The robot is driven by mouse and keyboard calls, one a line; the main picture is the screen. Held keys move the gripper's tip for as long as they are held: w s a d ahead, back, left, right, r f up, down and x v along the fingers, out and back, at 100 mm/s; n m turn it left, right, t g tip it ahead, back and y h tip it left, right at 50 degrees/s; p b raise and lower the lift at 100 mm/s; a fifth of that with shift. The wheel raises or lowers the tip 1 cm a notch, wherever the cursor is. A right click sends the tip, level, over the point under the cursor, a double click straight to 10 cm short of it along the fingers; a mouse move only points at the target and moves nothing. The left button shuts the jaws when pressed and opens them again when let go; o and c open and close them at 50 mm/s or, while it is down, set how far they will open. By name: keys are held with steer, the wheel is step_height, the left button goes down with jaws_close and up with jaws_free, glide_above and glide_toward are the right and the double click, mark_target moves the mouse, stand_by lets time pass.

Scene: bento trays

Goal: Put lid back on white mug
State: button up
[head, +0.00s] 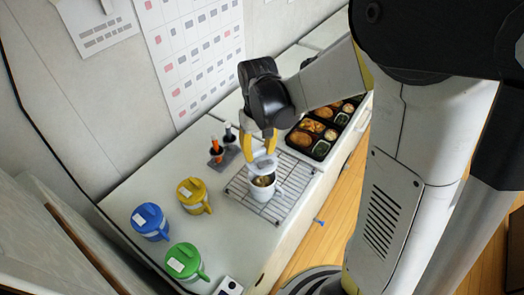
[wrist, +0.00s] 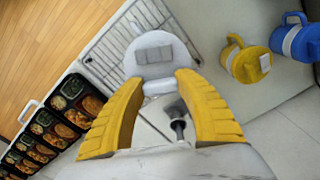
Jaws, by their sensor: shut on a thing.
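The white mug (head: 264,192) stands upright on a wire rack, its brownish inside partly visible below the lid. The white lid (head: 265,165) is just above the mug's rim, toward its far side, and does not cover the whole opening. My gripper (head: 266,150) has its yellow fingers shut on the lid, pointing down over the mug. In the wrist view the lid (wrist: 152,52), with grey patches on top, sits at the tips of my gripper (wrist: 157,85). The mug is hidden behind the lid there. I cannot tell whether lid and rim touch.
The wire rack (head: 240,190) lies on the white counter. Yellow (head: 193,196), blue (head: 150,222) and green (head: 185,262) lidded mugs stand to the left. A holder with orange and black handles (head: 216,150) is behind. Bento trays (head: 318,150) line the right. A small white device (head: 228,286) lies in front.

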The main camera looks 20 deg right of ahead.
steer(key=shift+d+f+b, duration=0.15)
steer(key=shift+f+b, duration=0.45)
steer(key=shift+f, duration=0.3)
steer(key=shift+f+b, duration=1.8)
steer(key=shift+f, duration=0.5)
steer(key=shift+f+b, duration=0.15)
steer(key=shift+b, duration=0.35)
steer(key=o, duration=1.7)
steer(key=shift+r+p, duration=2.6)
steer(key=shift+r, duration=0.95)
